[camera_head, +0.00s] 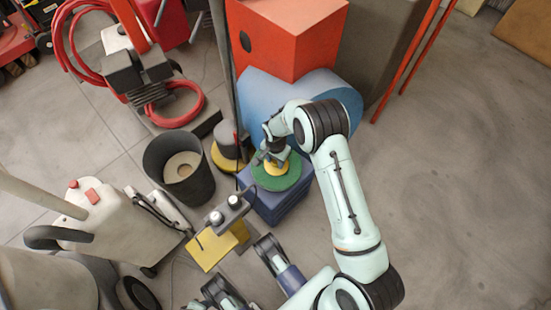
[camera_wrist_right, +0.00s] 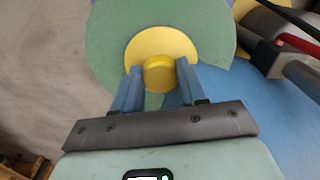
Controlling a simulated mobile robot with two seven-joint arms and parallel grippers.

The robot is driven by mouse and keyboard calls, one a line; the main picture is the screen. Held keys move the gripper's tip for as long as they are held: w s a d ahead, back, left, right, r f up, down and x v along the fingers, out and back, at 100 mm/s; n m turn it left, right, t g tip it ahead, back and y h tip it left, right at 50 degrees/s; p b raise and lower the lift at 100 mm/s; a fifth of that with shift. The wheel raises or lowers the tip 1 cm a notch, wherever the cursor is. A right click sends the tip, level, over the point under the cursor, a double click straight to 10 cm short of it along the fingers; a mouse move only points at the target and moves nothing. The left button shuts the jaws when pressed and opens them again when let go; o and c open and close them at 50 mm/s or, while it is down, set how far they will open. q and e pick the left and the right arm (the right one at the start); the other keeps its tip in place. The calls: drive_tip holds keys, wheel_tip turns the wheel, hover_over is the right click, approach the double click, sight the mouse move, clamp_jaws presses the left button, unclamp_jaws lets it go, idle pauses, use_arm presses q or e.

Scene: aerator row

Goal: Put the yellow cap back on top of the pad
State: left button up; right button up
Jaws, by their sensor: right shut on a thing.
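The yellow cap (camera_wrist_right: 161,42) is a flat disc with a raised round knob. My right gripper (camera_wrist_right: 159,76) is shut on the knob, one blue finger on each side. The green round pad (camera_wrist_right: 110,45) lies beyond the cap in the right wrist view. In the head view the cap (camera_head: 276,168) appears over the middle of the pad (camera_head: 268,183), partly hidden by my right gripper (camera_head: 274,158). I cannot tell whether the cap touches the pad.
The pad rests on a blue box (camera_head: 283,207). A blue drum (camera_head: 345,98) and a red box (camera_head: 285,38) stand behind. A dark bin (camera_head: 158,160) and a grey-and-yellow device (camera_head: 222,234) stand to the left. The concrete floor at right (camera_head: 455,190) is clear.

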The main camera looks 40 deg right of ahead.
drive_tip(key=shift+f, duration=0.2)
drive_tip(key=o, duration=0.8)
drive_tip(key=shift+c, duration=0.2)
